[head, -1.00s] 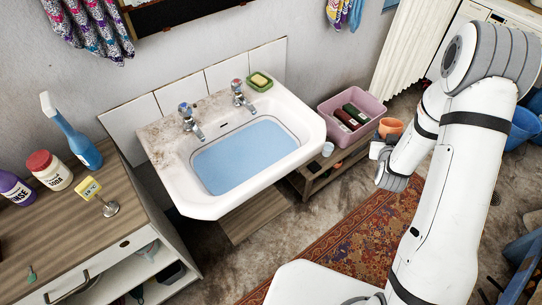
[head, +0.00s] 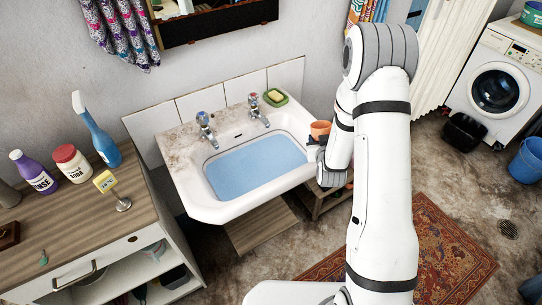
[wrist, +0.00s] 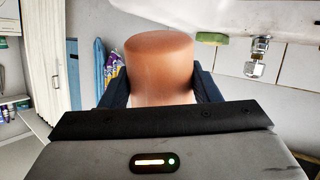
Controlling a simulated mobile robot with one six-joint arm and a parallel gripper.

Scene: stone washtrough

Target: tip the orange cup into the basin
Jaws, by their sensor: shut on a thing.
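The orange cup (head: 320,129) is held in my gripper (head: 317,143) beside the right rim of the white basin (head: 205,208). In the wrist view the cup (wrist: 160,62) sits between the two dark fingers of my gripper (wrist: 160,85), which are shut on it. The cup looks roughly upright in the head view. Its inside is hard to make out. The basin holds blue water (head: 255,168). My forearm hides part of the space to the right of the basin.
Two taps (head: 206,129) stand at the basin's back, with a green soap dish (head: 275,97) at the back right corner. A wooden cabinet (head: 95,225) with bottles is at left. A low wooden stand (head: 318,207) is partly hidden.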

